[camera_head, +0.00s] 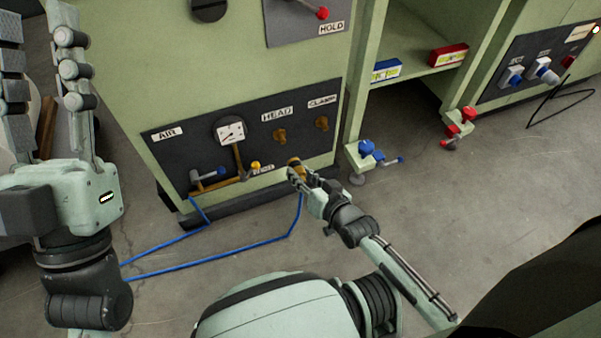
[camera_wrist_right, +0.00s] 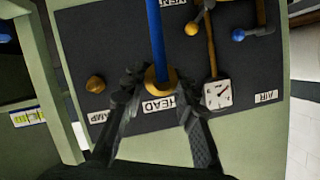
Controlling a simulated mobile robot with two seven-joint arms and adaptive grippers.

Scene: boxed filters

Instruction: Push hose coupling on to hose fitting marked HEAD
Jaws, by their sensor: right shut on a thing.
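The HEAD fitting (camera_head: 280,135) is a brass stub on the dark panel, below the HEAD label (camera_head: 276,114). My right gripper (camera_head: 296,172) is shut on the brass hose coupling (camera_head: 294,162), with the blue hose (camera_head: 298,212) hanging from it. In the head view the coupling appears below and slightly right of the fitting, with a gap between them. In the right wrist view, the coupling (camera_wrist_right: 155,80) is between the fingertips near the upside-down HEAD label (camera_wrist_right: 158,104); the HEAD fitting is hidden there. My left gripper (camera_head: 38,45) is open and empty, at the left.
The CLAMP fitting (camera_head: 322,123) is right of HEAD. A gauge (camera_head: 230,132) and a blue-handled valve (camera_head: 210,174) are at the panel's left. A yellow-knobbed valve (camera_head: 256,167) is close left of the coupling.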

